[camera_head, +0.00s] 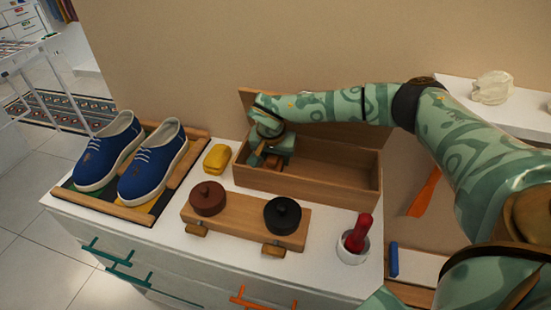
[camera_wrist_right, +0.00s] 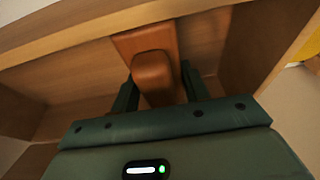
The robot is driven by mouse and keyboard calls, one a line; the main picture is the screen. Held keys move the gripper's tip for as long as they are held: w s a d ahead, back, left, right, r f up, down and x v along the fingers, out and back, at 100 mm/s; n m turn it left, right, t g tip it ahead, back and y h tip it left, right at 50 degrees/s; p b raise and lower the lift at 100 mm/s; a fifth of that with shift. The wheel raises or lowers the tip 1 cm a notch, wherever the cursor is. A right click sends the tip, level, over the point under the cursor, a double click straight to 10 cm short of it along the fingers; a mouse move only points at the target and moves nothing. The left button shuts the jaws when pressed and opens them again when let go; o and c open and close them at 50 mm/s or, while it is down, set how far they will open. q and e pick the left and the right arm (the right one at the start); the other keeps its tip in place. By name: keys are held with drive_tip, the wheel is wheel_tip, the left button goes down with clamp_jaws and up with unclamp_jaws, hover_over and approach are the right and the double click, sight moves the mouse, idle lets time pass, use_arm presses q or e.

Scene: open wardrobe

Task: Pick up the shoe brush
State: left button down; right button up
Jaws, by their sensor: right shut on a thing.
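The shoe brush is a brown wooden piece in the open wooden box (camera_head: 330,175). In the right wrist view the brush (camera_wrist_right: 155,75) shows a rounded handle between my two fingers, with a flatter reddish-brown base behind it. In the head view only a little of the brush (camera_head: 272,161) shows beneath the gripper. My right gripper (camera_head: 268,155) reaches down into the left part of the box and is shut on the brush handle. The bristles are hidden. I cannot tell whether the brush touches the box floor. My left gripper is not in view.
Blue shoes (camera_head: 150,160) stand on a rack at left, beside a yellow sponge-like block (camera_head: 217,157). A wooden stand (camera_head: 245,219) with two round lidded tins is in front of the box. A white cup (camera_head: 350,254) holds a red-handled item. The box walls surround my gripper.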

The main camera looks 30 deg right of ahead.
drive_tip(key=shift+a+r, duration=0.1)
drive_tip(key=shift+r, duration=0.5)
drive_tip(key=shift+w+a+g+h+p, duration=0.2)
drive_tip(key=shift+a+g+h+p, duration=0.25)
drive_tip(key=shift+h, duration=0.65)
drive_tip(key=shift+w+a+f+h, duration=0.1)
drive_tip(key=shift+a+h, duration=0.1)
drive_tip(key=shift+h, duration=0.2)
drive_tip(key=w+a+r+p, duration=0.1)
drive_tip(key=a+r+p, duration=0.2)
drive_tip(key=r, duration=0.8)
drive_tip(key=w+a+y+b, duration=0.1)
drive_tip(key=w+a, duration=0.3)
drive_tip(key=a, duration=0.5)
drive_tip(key=w+a+r+y+b, duration=0.1)
drive_tip(key=w+a, duration=0.3)
drive_tip(key=a, duration=0.6)
drive_tip(key=shift+r+t+y+b, duration=0.15)
drive_tip(key=shift+t+y+b, duration=0.35)
drive_tip(key=shift+b, duration=0.4)
drive_tip(key=o, duration=0.4)
drive_tip(key=shift+w, duration=0.1)
drive_tip(key=shift+c, duration=1.2)
